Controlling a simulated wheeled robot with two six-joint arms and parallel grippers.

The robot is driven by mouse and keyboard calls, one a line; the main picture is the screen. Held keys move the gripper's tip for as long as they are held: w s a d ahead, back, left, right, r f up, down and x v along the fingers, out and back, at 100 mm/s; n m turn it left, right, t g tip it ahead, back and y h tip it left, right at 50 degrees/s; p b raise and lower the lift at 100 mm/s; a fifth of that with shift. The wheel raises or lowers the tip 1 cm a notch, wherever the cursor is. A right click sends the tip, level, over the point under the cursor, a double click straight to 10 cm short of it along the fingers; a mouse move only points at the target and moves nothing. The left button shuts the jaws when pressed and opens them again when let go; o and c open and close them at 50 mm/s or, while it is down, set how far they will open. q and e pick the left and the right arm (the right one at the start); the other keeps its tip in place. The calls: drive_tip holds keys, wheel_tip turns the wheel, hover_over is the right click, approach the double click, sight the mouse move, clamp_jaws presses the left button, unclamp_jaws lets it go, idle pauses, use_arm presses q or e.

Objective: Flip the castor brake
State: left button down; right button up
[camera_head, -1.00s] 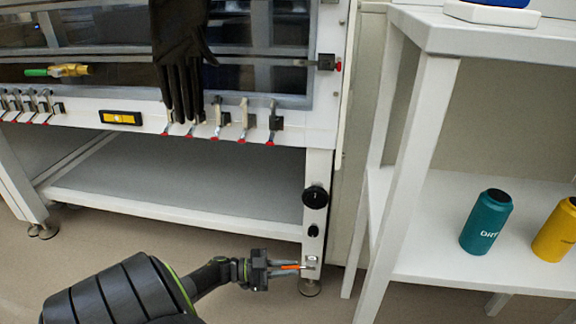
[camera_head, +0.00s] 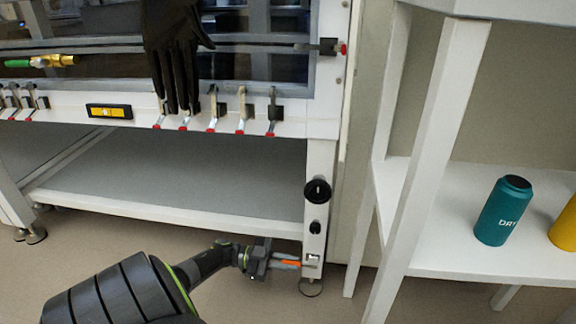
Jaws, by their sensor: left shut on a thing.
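The castor brake is a small orange lever (camera_head: 291,263) at the foot of the glovebox stand's right front leg (camera_head: 315,228). A metal bracket (camera_head: 312,261) sits at its right end on the leg. A round castor or foot (camera_head: 311,287) is on the floor below. My left gripper (camera_head: 283,262) reaches in from the lower left, its fingers closed around the orange lever. The fingers hide part of the lever. My right gripper is not in view.
A black knob (camera_head: 317,191) and a smaller black knob (camera_head: 315,227) stick out from the leg above the lever. A white shelf (camera_head: 470,262) with a teal bottle (camera_head: 503,210) and a yellow bottle (camera_head: 567,228) stands close on the right.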

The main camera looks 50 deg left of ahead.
use_arm(q)
drive_tip(key=c, duration=1.4)
unclamp_jaws()
drive_tip(key=shift+c, duration=0.2)
drive_tip(key=b+v, duration=0.3)
drive_tip(key=v, duration=1.4)
drive_tip(key=shift+s, duration=0.15)
